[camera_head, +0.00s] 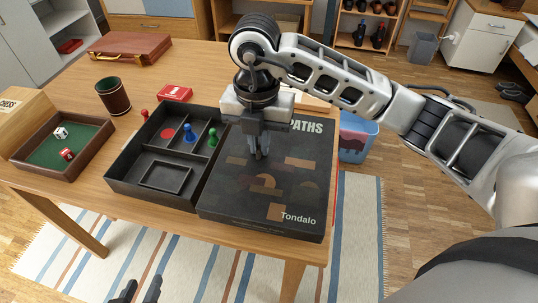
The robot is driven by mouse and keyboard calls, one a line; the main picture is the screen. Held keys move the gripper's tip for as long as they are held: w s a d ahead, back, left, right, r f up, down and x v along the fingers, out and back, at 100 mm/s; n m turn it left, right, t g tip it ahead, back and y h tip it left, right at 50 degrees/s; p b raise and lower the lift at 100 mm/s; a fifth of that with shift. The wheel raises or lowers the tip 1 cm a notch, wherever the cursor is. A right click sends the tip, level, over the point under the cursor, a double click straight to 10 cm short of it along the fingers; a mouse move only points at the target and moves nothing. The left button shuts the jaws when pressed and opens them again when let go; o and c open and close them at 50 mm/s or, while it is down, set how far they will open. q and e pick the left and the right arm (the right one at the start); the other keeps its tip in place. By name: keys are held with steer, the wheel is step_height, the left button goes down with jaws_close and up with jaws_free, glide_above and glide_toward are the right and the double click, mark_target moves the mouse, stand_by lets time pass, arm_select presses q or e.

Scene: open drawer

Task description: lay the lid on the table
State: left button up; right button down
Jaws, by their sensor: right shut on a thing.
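The lid (300,205) is a dark, flat game-box cover printed with brown shapes, "PATHS" and "Tondalo". It lies flat at the right front of the table (75,175), close beside the open box. I cannot tell whether it touches the table or hovers slightly. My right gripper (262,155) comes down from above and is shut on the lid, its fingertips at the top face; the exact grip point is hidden. My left gripper (139,292) shows only as two dark, spread fingertips at the bottom edge, below the table's front edge, empty.
The open black box (125,190) has compartments with a red disc, a blue pawn (190,133) and a green pawn (212,138). A dice tray (97,150), a dice cup (114,96), a red card box (175,93) and a brown case (130,47) stand left and behind.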

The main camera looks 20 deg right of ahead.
mark_target(269, 153)
steer(key=shift+w+d+f, duration=0.25)
steer(key=shift+d+f, duration=0.2)
steer(key=shift+f, duration=0.15)
steer(key=f, duration=0.1)
steer(key=d+f, duration=0.1)
steer(key=f, duration=0.2)
steer(key=shift+w+d+f, duration=0.2)
steer(key=shift+w+d, duration=0.05)
steer(key=shift+w, duration=0.1)
steer(key=shift+f, duration=0.3)
steer(key=shift+f, duration=0.1)
steer(key=c, duration=1.6)
jaws_free()
steer(key=shift+o, duration=0.2)
